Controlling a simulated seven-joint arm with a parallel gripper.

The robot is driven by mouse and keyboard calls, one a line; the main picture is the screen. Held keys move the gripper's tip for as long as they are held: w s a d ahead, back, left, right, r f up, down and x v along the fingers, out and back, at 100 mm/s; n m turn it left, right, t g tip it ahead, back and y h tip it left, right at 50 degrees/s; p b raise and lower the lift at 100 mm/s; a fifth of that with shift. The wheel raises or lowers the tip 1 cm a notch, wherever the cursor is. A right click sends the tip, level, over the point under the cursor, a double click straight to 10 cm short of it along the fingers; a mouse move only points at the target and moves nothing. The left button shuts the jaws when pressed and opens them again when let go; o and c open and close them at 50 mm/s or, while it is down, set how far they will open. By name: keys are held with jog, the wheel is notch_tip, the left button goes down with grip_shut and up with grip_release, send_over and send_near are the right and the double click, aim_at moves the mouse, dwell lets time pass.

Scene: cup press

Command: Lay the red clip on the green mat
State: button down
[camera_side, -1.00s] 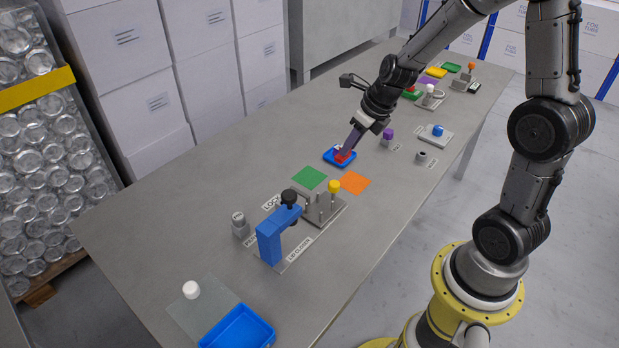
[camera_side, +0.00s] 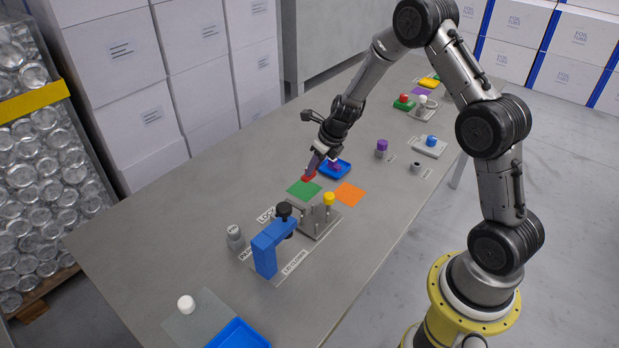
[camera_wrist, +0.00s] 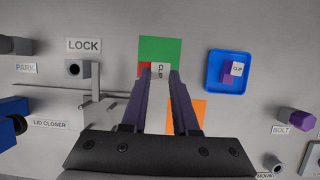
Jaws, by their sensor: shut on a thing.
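The red clip (camera_side: 309,177) is between the fingertips of my gripper (camera_side: 313,168), beside the upper edge of the green mat (camera_side: 303,190) in the side view. In the wrist view my gripper (camera_wrist: 160,76) is shut on the clip, whose white label (camera_wrist: 161,70) shows between the fingers; a little red (camera_wrist: 144,72) shows beside the left finger. There the clip overlaps the lower part of the green mat (camera_wrist: 160,48). I cannot tell whether the clip touches the mat or hangs just above it. The mat is otherwise bare.
A blue tray (camera_wrist: 215,84) holding a purple clip (camera_wrist: 227,72) is right of the mat. An orange mat (camera_side: 350,194) lies close by. A post stand (camera_side: 328,218) with a yellow knob and the blue lid closer (camera_side: 266,250) stand nearby.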

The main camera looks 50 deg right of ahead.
jog(key=shift+w+d+f, duration=0.25)
jog(key=shift+w+f, duration=0.6)
jog(key=shift+f, duration=0.25)
jog(key=shift+w+f, duration=0.15)
jog(key=shift+f, duration=0.75)
jog(key=shift+w+f, duration=0.1)
jog(key=shift+f, duration=0.8)
jog(key=shift+f, duration=0.15)
jog(key=c, duration=0.7)
grip_release()
